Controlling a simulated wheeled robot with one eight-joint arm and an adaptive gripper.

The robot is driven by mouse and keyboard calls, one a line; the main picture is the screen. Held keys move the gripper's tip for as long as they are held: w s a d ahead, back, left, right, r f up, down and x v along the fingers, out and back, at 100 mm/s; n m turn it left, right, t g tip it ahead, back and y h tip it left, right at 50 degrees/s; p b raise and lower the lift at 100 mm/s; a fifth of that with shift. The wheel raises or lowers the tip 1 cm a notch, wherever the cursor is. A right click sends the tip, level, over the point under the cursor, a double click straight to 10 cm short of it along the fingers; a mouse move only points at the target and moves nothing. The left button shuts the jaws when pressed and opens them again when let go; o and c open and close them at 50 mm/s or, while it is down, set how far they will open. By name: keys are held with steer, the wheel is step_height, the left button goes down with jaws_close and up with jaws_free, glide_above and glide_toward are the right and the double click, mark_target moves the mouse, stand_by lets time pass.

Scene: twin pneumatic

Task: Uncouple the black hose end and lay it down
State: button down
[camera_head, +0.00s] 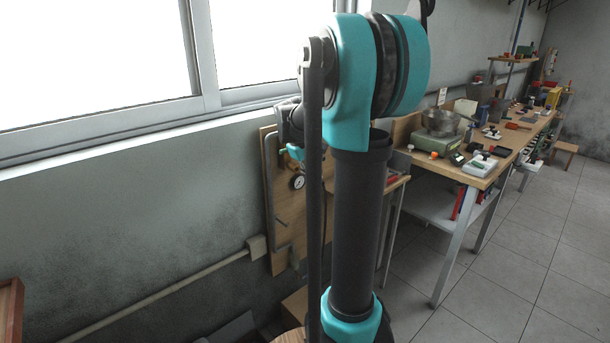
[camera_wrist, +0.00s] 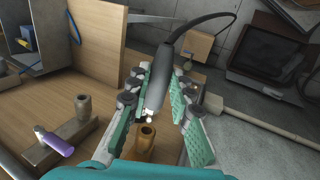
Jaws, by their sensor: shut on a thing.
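The black hose end (camera_wrist: 160,70) is a dark cylinder with a thin black hose leaving its top. My gripper (camera_wrist: 154,92), with green ribbed pads, is shut on it in the wrist view. Its small bright tip points down, just over a brass-coloured socket (camera_wrist: 146,134) on a wooden block. The socket's dark opening shows, and the tip looks apart from it, though the gap is hard to judge. In the head view my arm hides the workplace and my gripper cannot be made out clearly.
A purple and white cylinder (camera_wrist: 54,141) lies by the left block. An upright wooden panel (camera_wrist: 98,43) and a grey open box (camera_wrist: 35,35) stand behind. Bare tabletop (camera_wrist: 30,105) lies at the left. A cluttered workbench (camera_head: 485,165) runs along the wall in the head view.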

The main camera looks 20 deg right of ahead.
steer(key=shift+s, duration=0.15)
steer(key=shift+s+d, duration=0.4)
steer(key=shift+s, duration=0.45)
steer(key=shift+s+d, duration=0.35)
steer(key=shift+s, duration=0.5)
